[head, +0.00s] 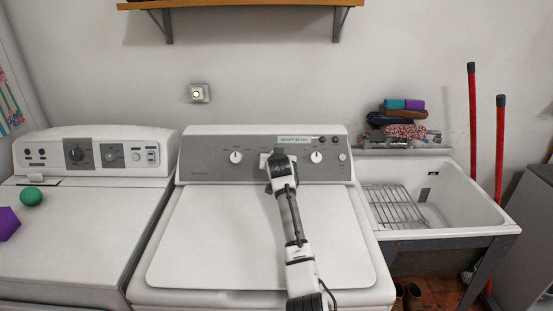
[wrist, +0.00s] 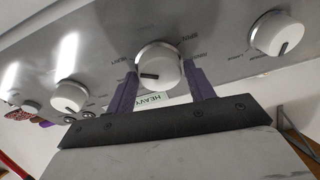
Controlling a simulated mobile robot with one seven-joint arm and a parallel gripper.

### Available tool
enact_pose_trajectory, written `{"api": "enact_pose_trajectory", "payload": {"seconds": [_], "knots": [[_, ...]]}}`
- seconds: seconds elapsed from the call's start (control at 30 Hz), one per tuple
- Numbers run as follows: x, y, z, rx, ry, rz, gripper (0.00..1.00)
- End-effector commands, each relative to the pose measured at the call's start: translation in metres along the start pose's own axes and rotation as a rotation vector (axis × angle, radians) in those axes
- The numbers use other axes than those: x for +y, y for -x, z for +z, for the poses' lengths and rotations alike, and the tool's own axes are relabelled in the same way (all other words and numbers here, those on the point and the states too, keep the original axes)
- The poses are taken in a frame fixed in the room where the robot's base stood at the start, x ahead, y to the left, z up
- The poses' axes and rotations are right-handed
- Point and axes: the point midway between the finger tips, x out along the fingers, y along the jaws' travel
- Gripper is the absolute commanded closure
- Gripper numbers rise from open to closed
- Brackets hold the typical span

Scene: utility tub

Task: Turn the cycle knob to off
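In the head view, my gripper (head: 277,160) is at the washer's control panel (head: 208,164), in front of its middle. It hides most of what is there. In the wrist view, a round white knob (wrist: 160,62) with a dark pointer mark sits between the two fingers of my gripper (wrist: 160,82). One finger lies close along each side of it. I cannot tell whether they press on it. Lettering rings the knob but is too blurred to read fully, so I cannot confirm it is the cycle knob. A label reading "HEAVY" (wrist: 152,98) shows just beyond it.
Other white knobs flank it: one (head: 236,157) at left and one (head: 316,157) at right. The washer lid (head: 215,235) is shut and clear. A dryer (head: 110,200) stands left, a utility tub (head: 470,207) right. A shelf (head: 240,4) is above.

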Motion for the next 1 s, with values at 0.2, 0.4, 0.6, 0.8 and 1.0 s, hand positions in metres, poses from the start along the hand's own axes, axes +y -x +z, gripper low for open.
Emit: {"api": "enact_pose_trajectory", "payload": {"seconds": [0.2,0.4,0.6,0.8,1.0], "knots": [[0.0001,0.0001,0.0001,0.000,0.000,0.000,0.76],[0.0002,0.0000,0.0003,-0.001,0.012,-0.002,0.76],[0.0007,-0.0002,0.0005,-0.005,0.082,-0.010,0.76],[0.0011,-0.0003,0.0003,-0.012,0.223,-0.029,0.76],[0.0010,-0.0004,0.0003,-0.022,0.408,-0.055,0.76]]}}
